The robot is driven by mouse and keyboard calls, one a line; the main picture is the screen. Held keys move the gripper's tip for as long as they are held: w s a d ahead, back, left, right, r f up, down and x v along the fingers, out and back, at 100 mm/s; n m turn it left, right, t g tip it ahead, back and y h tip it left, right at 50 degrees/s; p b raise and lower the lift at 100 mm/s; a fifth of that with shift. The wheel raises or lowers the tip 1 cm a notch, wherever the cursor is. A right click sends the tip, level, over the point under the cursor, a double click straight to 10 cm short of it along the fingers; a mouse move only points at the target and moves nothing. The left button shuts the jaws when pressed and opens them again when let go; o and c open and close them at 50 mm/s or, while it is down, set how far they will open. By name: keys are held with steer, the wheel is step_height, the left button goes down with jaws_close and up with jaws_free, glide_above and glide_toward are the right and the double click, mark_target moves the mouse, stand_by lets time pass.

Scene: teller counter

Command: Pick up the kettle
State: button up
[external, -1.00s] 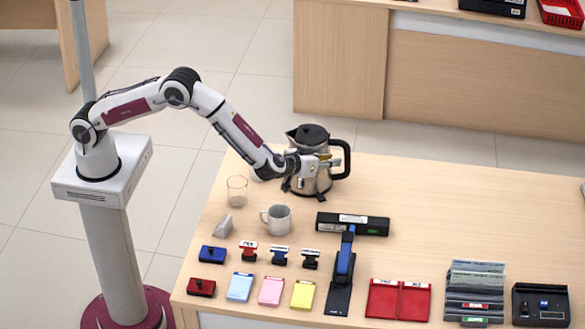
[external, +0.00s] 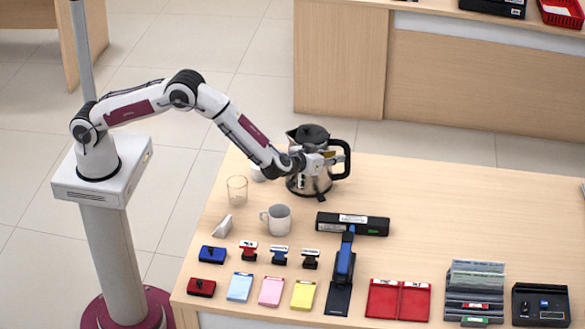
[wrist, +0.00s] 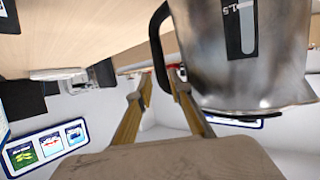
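The kettle (external: 309,183) is silver with a black lid and a black handle (external: 347,160) on its right side. It stands upright near the counter's far left edge. My gripper (external: 337,158) reaches across the front of the kettle, with its fingertips close to the handle. In the wrist view, the kettle body (wrist: 245,55) fills the upper right, and the handle (wrist: 156,48) shows near the tips of my gripper (wrist: 161,78). The two fingers are apart, with the handle appearing between or just beyond their tips. Contact cannot be made out.
A clear glass (external: 237,190) and a grey mug (external: 277,220) stand in front of the kettle. A white cup (external: 258,174) is partly hidden by my arm. A black box-like device (external: 352,224) lies nearer the front. The counter right of the kettle is clear.

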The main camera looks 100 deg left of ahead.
stand_by(0.3)
steer(key=x, duration=0.5)
steer(key=shift+s+f, duration=0.1)
steer(key=shift+f, duration=0.2)
stand_by(0.4)
jaws_close()
steer(key=shift+r, duration=0.2)
